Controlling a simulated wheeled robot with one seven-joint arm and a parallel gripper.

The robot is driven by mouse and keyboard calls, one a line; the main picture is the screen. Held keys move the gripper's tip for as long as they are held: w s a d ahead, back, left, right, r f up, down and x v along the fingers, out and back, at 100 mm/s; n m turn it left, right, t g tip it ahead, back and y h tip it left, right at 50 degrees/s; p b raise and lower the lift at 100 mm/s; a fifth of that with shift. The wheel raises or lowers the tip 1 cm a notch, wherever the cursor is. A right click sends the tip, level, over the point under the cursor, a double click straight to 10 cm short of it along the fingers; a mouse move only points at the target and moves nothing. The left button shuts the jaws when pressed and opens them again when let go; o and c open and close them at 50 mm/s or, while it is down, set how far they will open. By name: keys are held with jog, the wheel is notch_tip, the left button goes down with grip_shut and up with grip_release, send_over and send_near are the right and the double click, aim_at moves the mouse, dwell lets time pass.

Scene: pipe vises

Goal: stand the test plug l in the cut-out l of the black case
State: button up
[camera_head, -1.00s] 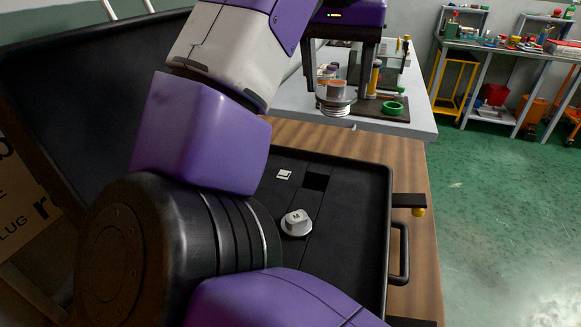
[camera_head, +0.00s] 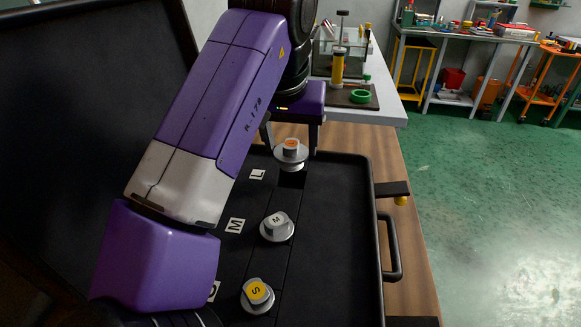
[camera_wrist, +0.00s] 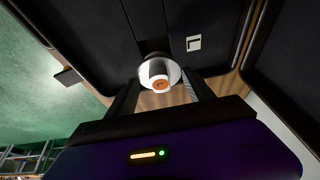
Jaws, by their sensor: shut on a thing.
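My gripper (camera_head: 291,146) is shut on test plug l (camera_head: 290,155), a grey flanged plug with an orange top. The plug also shows in the wrist view (camera_wrist: 159,80), between the fingers, its top marked L. In the head view the plug is upright at the far end of the black case (camera_head: 340,235). The dark square cut-out l (camera_head: 291,181) shows just in front of and below the plug, partly covered by it. An L label (camera_head: 257,174) is left of the cut-out, and also shows in the wrist view (camera_wrist: 194,43). The gap between plug and case is hard to judge.
Plug M (camera_head: 277,226) and yellow-topped plug S (camera_head: 257,294) stand in the case in the same row, nearer me. The open lid (camera_head: 90,110) rises at left. A handle (camera_head: 393,247) is at right. A bench with a green ring (camera_head: 360,96) lies beyond.

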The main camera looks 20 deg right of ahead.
aim_at(290, 157)
jog(key=shift+f+b, duration=0.35)
jog(key=shift+f, duration=2.25)
jog(key=shift+f, duration=0.15)
jog(key=o, duration=1.8)
jog(key=shift+c, duration=0.2)
jog(key=p+v, duration=0.1)
jog(key=v, duration=1.1)
jog(key=shift+p, duration=0.35)
jog(key=shift+s, duration=0.1)
